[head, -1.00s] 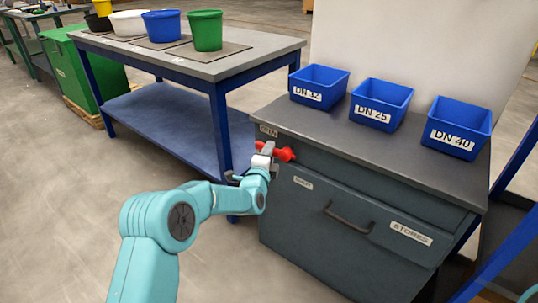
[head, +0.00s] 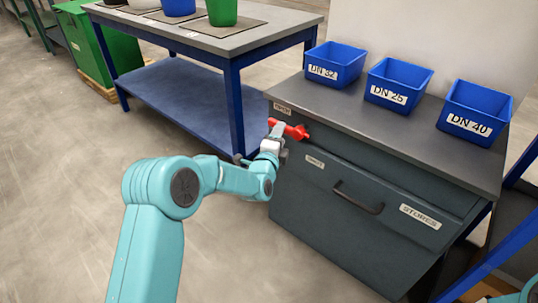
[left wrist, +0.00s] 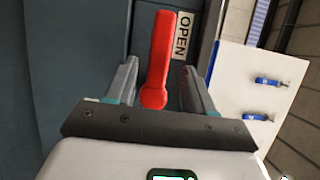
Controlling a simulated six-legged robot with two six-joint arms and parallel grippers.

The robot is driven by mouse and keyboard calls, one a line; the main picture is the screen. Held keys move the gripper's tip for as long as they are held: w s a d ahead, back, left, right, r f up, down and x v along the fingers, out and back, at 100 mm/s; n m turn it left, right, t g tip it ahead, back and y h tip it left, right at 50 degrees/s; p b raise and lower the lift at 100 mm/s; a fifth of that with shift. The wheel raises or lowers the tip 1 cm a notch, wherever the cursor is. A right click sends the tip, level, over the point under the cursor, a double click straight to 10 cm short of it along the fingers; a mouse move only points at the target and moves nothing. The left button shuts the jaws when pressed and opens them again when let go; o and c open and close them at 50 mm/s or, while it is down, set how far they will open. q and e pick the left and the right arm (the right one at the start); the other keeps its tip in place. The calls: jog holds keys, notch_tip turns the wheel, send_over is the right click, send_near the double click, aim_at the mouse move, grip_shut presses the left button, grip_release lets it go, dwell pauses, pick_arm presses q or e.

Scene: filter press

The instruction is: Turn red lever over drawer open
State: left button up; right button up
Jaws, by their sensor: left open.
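The red lever (head: 292,131) sits on the grey cabinet front at its upper left corner, just below a small label and above the drawer (head: 360,205). Its arm points to the left in the head view. In the left wrist view the lever (left wrist: 162,55) stands between the two fingers, with a gap on each side, and an OPEN label (left wrist: 182,36) is beside it. My left gripper (head: 273,137) is open at the lever and does not grasp it. The drawer is shut flush, with a dark handle (head: 358,200). My right gripper is not in view.
Blue bins DN 32 (head: 335,65), DN 25 (head: 398,85) and DN 40 (head: 475,113) stand on the cabinet top (head: 400,120). A blue-framed table (head: 190,85) stands behind on the left. The floor in front of the cabinet is clear.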

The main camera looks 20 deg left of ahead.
pick_arm(q)
jog(key=s+p, duration=0.2)
jog(key=s, duration=1.1)
jog(key=shift+d, duration=0.25)
jog(key=s+d+f+n+g+h, duration=0.15)
jog(key=s+f+g, duration=0.35)
jog(key=f, duration=0.5)
jog(key=s+d+f+n+g+h, duration=0.1)
jog(key=s+d+f+n+g, duration=0.15)
jog(key=s+f, duration=0.6)
jog(key=s+d+f+n+g+h, duration=0.1)
jog(key=s+d+f+n+g, duration=0.1)
jog(key=s+f+n+g, duration=0.45)
jog(key=s+d+f+n+g+h, duration=0.2)
jog(key=s+d+n+g, duration=0.1)
jog(key=s+n, duration=0.75)
notch_tip(320, 180, up, 30)
jog(key=m+p, duration=0.1)
jog(key=p, duration=2.9)
jog(key=shift+s+r+g, duration=0.15)
jog(key=shift+s+g, duration=0.15)
